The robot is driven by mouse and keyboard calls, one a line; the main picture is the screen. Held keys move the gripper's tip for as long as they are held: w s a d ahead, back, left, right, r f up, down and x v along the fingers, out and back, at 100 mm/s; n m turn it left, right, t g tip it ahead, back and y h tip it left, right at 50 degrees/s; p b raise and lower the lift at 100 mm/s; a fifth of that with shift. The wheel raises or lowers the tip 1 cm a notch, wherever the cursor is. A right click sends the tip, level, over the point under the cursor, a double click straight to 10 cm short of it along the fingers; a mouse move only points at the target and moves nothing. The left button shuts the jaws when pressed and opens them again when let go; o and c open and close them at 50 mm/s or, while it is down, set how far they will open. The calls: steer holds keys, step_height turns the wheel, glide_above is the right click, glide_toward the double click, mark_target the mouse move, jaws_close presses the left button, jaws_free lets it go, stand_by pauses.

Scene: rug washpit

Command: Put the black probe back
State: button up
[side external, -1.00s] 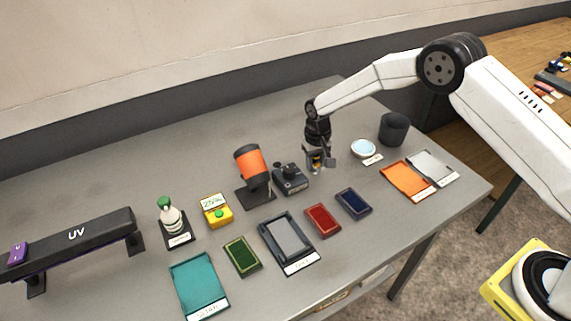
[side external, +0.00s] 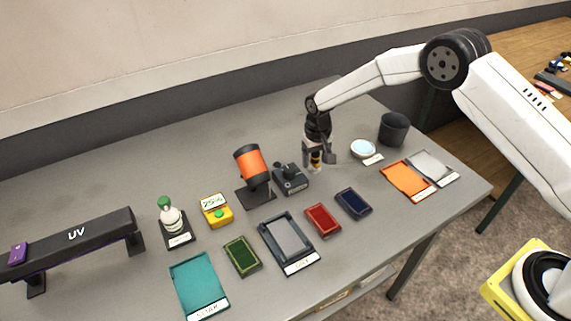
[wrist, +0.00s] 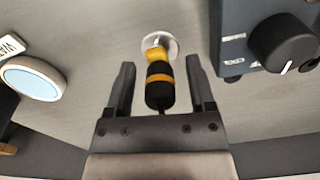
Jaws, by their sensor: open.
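A black probe with yellow bands (wrist: 160,88) stands in the wrist view, its yellow end at a small pale disc (wrist: 158,42) on the table. My gripper (wrist: 160,66) is open, with one finger on each side of the probe and visible gaps on both sides. In the side external view, my gripper (side external: 319,158) is low over the table and the probe (side external: 315,159) shows partly between its fingers. The rest of it is hidden there.
A dark box with a knob (side external: 291,180) is close on the left, also in the wrist view (wrist: 238,38). A round white dish (side external: 363,149) and a black cup (side external: 394,129) stand to the right. An orange heater-like device (side external: 252,164) and several trays and pads lie nearby.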

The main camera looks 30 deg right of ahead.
mark_target(319, 153)
step_height(319, 153, up, 11)
steer(key=shift+f, duration=0.1)
stand_by(0.4)
stand_by(0.3)
steer(key=shift+s, duration=0.1)
steer(key=shift+s+d+r, duration=0.2)
steer(key=shift+s+r, duration=0.1)
steer(key=shift+s, duration=0.05)
steer(key=s+d+r+n+t, duration=0.1)
steer(key=s+d, duration=0.2)
steer(key=s, duration=1)
steer(key=s+d+r+t, duration=0.1)
steer(key=s+d+r, duration=0.1)
steer(key=s, duration=1.2)
steer(key=shift+d+r+n+t, duration=0.15)
steer(key=shift+d+n+t, duration=0.15)
steer(key=shift+d+n, duration=0.15)
